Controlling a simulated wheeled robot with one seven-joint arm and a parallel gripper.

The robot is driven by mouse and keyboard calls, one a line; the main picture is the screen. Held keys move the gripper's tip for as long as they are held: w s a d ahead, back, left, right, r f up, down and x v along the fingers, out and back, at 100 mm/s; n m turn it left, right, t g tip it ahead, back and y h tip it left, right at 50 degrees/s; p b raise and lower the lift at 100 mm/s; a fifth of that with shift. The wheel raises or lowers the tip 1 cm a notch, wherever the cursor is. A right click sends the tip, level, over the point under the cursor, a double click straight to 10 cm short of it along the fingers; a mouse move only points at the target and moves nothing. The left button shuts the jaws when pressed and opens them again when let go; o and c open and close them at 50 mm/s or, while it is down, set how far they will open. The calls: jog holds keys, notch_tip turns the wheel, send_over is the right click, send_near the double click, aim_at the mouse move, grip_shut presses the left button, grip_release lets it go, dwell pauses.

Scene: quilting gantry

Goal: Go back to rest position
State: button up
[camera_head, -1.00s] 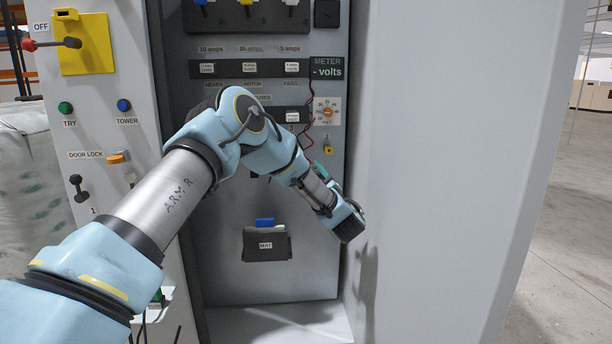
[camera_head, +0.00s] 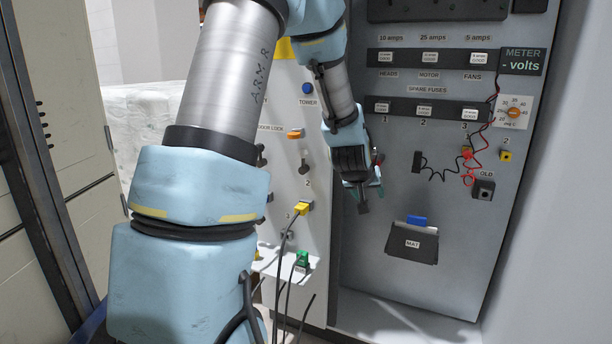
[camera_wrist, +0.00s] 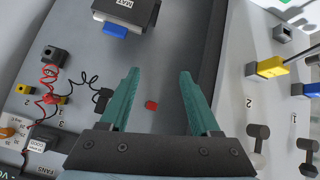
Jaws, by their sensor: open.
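My gripper (camera_wrist: 155,100) shows in the wrist view as two teal fingers spread apart, with nothing between them but the grey panel behind. In the head view my gripper (camera_head: 368,190) hangs at the end of my bent arm, in front of the left part of the open cabinet. Its fingertips are hard to make out there. In the wrist view a small red spot (camera_wrist: 151,105) lies on the panel between the fingers.
The left panel carries switches and a yellow plug (camera_head: 304,207) with hanging cables. A grey door (camera_head: 560,220) stands at right.

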jog(key=s+a+f+n+g+y+p, duration=0.15)
jog(key=s+a+g+y, duration=0.4)
jog(key=s+a, duration=1.65)
notch_tip(320, 180, up, 18)
jog(key=w+g+h+p, duration=0.1)
jog(key=p, duration=1.6)
jog(key=shift+a+p, duration=0.35)
jog(key=shift+a, duration=0.05)
